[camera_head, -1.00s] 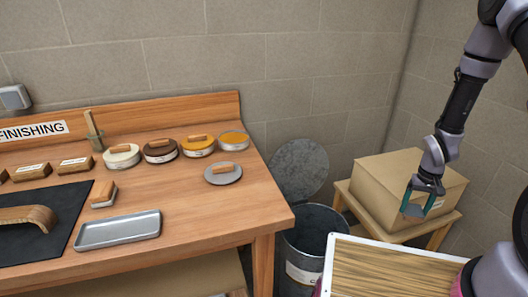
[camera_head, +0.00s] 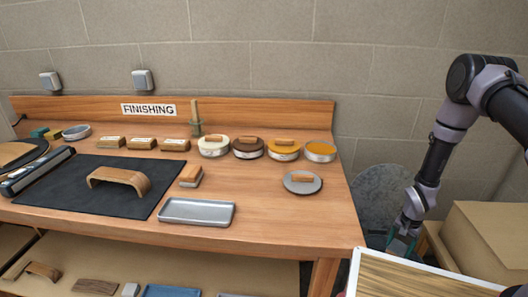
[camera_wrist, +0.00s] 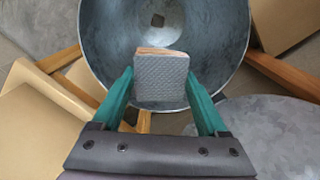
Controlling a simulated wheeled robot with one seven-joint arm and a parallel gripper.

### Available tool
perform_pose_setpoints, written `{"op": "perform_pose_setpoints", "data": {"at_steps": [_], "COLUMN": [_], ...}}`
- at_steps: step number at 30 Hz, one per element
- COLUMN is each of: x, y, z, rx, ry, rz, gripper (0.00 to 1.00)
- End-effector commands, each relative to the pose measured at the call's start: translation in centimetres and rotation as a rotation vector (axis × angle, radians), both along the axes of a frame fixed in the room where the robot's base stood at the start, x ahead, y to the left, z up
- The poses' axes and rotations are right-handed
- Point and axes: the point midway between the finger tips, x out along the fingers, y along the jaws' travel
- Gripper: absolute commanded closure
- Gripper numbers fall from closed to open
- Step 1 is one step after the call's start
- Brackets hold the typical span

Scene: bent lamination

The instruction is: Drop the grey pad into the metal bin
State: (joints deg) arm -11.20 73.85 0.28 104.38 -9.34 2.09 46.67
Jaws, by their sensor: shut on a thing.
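My gripper (camera_wrist: 160,82) is shut on the grey pad (camera_wrist: 161,76), a small textured square with a tan edge at its top. One green finger lies along each side of the pad. In the wrist view, the pad is in front of the open metal bin (camera_wrist: 108,58), over the near part of its mouth. A small dark square lies on the bin's floor. In the head view, my gripper (camera_head: 402,244) is low at the right, by the round grey metal lid (camera_head: 378,192). The pad is hard to make out there, and the bin is hidden.
The workbench (camera_head: 265,222) holds tins, blocks and a metal tray (camera_head: 197,211). A framed wood-grain panel (camera_head: 415,280) covers the lower right. The lid also shows in the wrist view (camera_wrist: 268,118).

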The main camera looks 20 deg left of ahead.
Motion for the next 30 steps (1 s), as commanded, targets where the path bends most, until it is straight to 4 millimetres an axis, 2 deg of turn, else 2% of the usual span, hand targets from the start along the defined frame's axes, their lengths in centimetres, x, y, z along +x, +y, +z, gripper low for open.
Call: {"op": "perform_pose_setpoints", "data": {"at_steps": [6,15,16,18,26,30], "x": [0.0,0.0,0.0,0.0,0.0,0.1], "y": [0.0,0.0,0.0,0.0,0.0,0.0], "z": [-1.6,-1.8,-1.8,-1.8,-1.5,0.0], "rx": [0.0,0.0,0.0,0.0,0.0,0.0], "ry": [0.0,0.0,0.0,0.0,0.0,-0.001], "rz": [0.0,0.001,0.001,0.001,0.001,0.001], "gripper": [0.76,0.76,0.2,0.0,0.0,0.0]}}
